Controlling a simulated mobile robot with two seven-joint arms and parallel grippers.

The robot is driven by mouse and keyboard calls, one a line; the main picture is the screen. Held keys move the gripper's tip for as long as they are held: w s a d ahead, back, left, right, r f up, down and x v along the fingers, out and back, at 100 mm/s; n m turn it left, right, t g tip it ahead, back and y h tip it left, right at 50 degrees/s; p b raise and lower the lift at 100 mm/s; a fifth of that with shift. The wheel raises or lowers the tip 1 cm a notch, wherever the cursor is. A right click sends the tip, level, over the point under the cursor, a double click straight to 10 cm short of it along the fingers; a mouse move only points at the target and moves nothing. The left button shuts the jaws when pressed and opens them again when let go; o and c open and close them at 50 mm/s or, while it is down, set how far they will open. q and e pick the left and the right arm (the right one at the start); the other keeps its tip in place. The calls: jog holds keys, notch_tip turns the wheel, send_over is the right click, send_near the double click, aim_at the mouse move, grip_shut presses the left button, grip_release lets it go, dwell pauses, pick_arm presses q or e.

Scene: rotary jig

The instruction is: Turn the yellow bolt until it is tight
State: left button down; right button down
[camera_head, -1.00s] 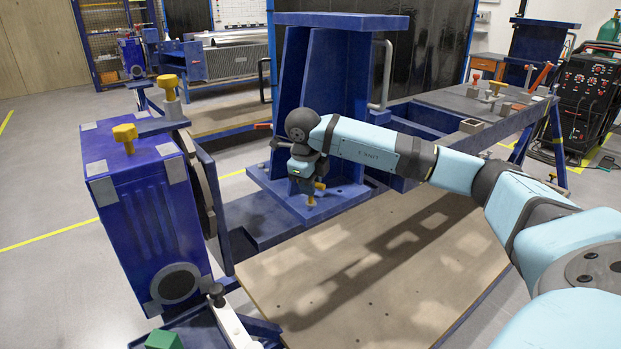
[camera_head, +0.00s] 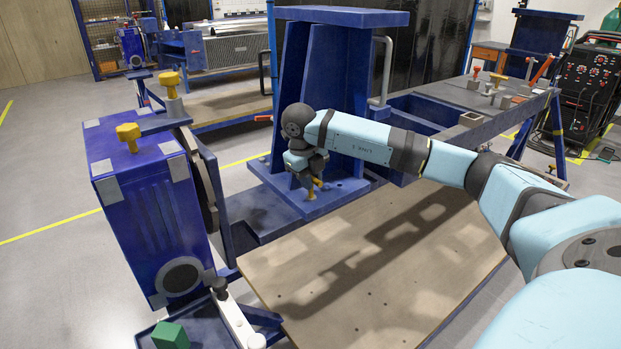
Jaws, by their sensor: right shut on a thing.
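The yellow bolt (camera_head: 313,188) stands on the blue base plate (camera_head: 345,190) of the upright bracket, near the plate's front edge. My right gripper (camera_head: 312,178) reaches down over it from the right and is shut on the bolt's yellow head. The gripper hides part of the head, and how far the bolt is screwed in cannot be told. My left gripper is not in view.
A blue box (camera_head: 145,215) with a yellow knob (camera_head: 128,136) stands at the left. A second yellow knob (camera_head: 170,82) sits behind it. The wooden board (camera_head: 385,260) in front is clear. A green block (camera_head: 170,336) lies at the lower left.

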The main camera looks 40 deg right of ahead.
jog(key=shift+f, duration=0.1)
jog(key=c, duration=1)
grip_release()
jog(key=shift+c, duration=0.2)
notch_tip(320, 180, up, 14)
jog(key=a+p, duration=0.2)
jog(key=shift+a+f, duration=0.15)
jog(key=shift+a, duration=0.2)
jog(key=shift+w, duration=0.1)
